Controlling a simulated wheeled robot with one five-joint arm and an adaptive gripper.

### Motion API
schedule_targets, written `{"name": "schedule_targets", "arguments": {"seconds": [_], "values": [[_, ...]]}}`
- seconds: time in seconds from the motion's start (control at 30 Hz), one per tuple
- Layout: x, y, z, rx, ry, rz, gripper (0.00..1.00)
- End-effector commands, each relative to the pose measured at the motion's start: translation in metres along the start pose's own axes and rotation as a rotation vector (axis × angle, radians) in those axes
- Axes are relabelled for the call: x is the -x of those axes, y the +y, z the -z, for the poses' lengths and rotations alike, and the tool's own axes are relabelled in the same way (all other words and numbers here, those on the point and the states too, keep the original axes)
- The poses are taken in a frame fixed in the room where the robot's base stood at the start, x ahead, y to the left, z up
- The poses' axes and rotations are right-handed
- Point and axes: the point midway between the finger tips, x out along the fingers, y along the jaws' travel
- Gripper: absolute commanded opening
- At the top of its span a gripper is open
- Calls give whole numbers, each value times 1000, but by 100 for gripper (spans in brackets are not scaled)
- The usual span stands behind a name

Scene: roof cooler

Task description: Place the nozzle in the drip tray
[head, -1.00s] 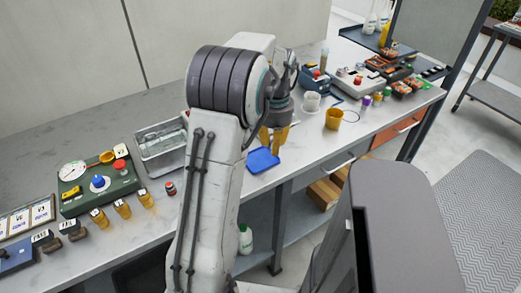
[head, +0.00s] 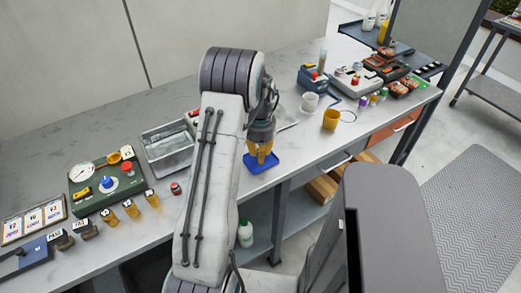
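A small blue tray (head: 256,167), which looks like the drip tray, lies near the front edge of the bench, right of my arm. My gripper (head: 263,157) points down over it, its yellow fingers at or just above the tray. The fingers are close together and small in the picture, so I cannot tell whether they hold anything. Several small brass pieces with pale tops, possibly nozzles, stand in a row at the left, one of them at the row's right end (head: 152,199). I cannot make out a nozzle at my gripper.
A green panel with a gauge (head: 105,182) is at the left. A yellow cup (head: 331,119) and a white mug (head: 309,102) stand right of the tray. A small red-topped item (head: 176,188) is left of my arm.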

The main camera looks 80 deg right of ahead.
Motion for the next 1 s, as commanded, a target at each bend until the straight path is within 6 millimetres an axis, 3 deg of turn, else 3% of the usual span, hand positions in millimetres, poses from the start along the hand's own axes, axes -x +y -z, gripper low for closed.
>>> {"name": "schedule_targets", "arguments": {"seconds": [0.43, 0.47, 0.67, 1.0], "values": [[-5, 0, 0, 0, 0, 0, 0], [-5, 0, 0, 0, 0, 0, 24], [-4, 0, 0, 0, 0, 0, 42], [0, 0, 0, 0, 0, 0, 43]]}}
